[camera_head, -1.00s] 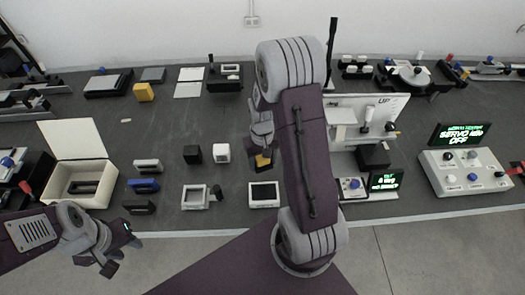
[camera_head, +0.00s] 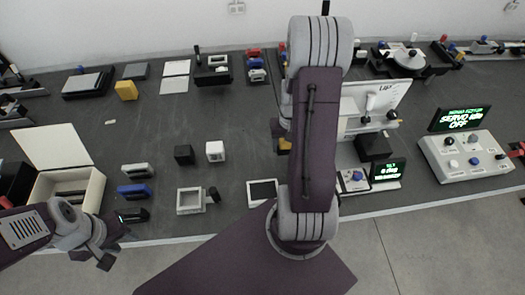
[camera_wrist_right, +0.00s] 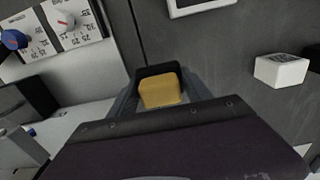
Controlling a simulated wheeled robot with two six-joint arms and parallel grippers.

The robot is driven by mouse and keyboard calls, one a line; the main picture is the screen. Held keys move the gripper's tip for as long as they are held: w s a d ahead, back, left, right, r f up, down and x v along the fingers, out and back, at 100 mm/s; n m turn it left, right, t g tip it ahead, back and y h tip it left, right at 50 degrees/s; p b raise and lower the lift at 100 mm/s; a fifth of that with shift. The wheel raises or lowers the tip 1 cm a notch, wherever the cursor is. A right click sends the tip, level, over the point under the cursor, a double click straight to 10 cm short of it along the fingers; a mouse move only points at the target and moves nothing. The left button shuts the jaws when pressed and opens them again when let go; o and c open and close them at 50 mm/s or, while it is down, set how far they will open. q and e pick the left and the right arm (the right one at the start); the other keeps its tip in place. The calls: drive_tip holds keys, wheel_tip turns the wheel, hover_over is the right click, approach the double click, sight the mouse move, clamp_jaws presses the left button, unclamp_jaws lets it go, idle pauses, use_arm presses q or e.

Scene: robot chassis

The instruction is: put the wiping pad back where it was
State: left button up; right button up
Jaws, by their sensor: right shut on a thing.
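The wiping pad, a yellow block with a dark part around it (camera_wrist_right: 160,92), is between the fingers of my right gripper (camera_wrist_right: 162,88) in the right wrist view. My right gripper is shut on it. In the head view only a bit of yellow (camera_head: 285,145) shows; my right arm hides the rest, including most of the gripper. It is beyond and to the right of a white-framed dark panel (camera_head: 262,191). My left gripper (camera_head: 112,252) is open and empty, low at the left near the table's front edge. Its fingers are apart.
A white dial panel (camera_wrist_right: 72,28) and white fixture are close left of the held pad in the wrist view. A white block (camera_wrist_right: 281,71) lies to the right. In the head view, an open white box (camera_head: 68,185) stands left; another yellow block (camera_head: 126,90) lies at back left.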

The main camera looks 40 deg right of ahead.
hover_over(263, 154)
wheel_tip(263, 154, down, 6)
drive_tip(key=shift+a+r+p, duration=0.1)
drive_tip(key=shift+r+p, duration=0.15)
drive_tip(key=shift+p, duration=0.05)
drive_tip(key=shift+f, duration=2)
drive_tip(key=shift+f, duration=0.15)
drive_tip(key=o, duration=1.3)
wheel_tip(263, 154, up, 12)
drive_tip(key=s+a+r+n, duration=0.2)
drive_tip(key=s+a, duration=0.1)
drive_tip(key=a, duration=0.2)
drive_tip(key=s+a+r+n, duration=0.1)
drive_tip(key=s+a+r, duration=0.1)
drive_tip(key=a, duration=0.3)
drive_tip(key=s+a+r+n+t, duration=0.1)
drive_tip(key=s+a+r+n, duration=0.1)
drive_tip(key=s+a, duration=0.3)
drive_tip(key=shift+s+n, duration=0.1)
drive_tip(key=shift+n, duration=0.2)
